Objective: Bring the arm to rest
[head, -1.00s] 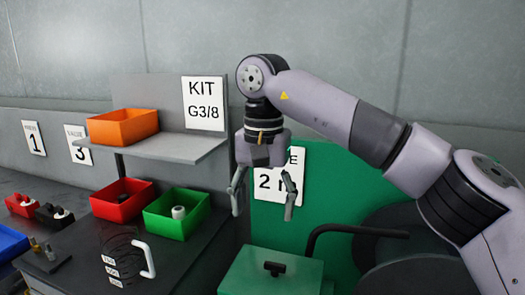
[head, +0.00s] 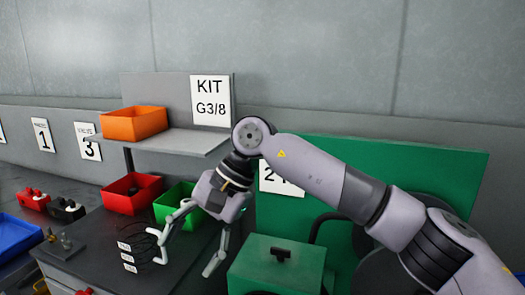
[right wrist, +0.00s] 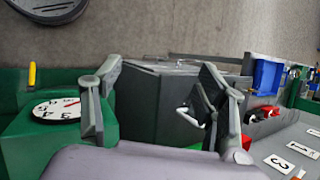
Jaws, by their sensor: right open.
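My right gripper (head: 190,250) hangs open in front of the dark bench in the head view, with its fingers spread and nothing between them. It is left of the green machine box (head: 283,262) and in front of the green bin (head: 178,204), which it partly covers. In the right wrist view both fingers of the right gripper (right wrist: 160,105) show apart and empty. My left gripper is in neither view.
A red bin (head: 130,195) stands on the bench, and an orange bin (head: 132,122) sits on the shelf under the KIT G3/8 sign (head: 211,97). A blue bin (head: 16,236) is at far left. A dial (right wrist: 56,109) shows in the wrist view.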

